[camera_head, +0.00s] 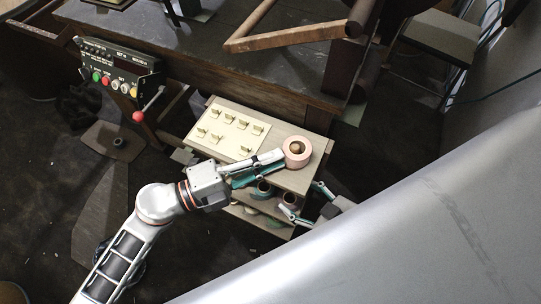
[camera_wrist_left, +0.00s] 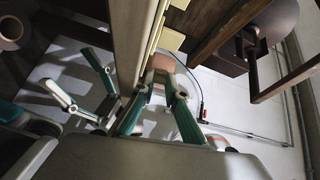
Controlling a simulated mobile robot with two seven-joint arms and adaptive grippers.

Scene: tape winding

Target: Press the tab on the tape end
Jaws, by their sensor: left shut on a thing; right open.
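A pink tape roll (camera_head: 297,152) with a round brown core sits on the right end of the wooden stand's top. My left gripper (camera_head: 282,156) reaches it from the left, fingertips at its near left edge. In the left wrist view, my left gripper (camera_wrist_left: 163,84) has its fingertips closed around part of the pink tape (camera_wrist_left: 161,63). I cannot make out a tab or the tape end between them. A cream board (camera_head: 238,147) holds several small cream tabs (camera_head: 228,118). My right gripper (camera_head: 306,203) is open and empty, lower right beside the stand.
More tape rolls (camera_head: 264,189) lie on the stand's lower shelf. A dark workbench (camera_head: 205,48) with a wooden frame (camera_head: 275,41) is behind. A button panel (camera_head: 118,74) with a red-knobbed lever stands at the left. The stand's front edge (camera_head: 300,186) is close under my left gripper.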

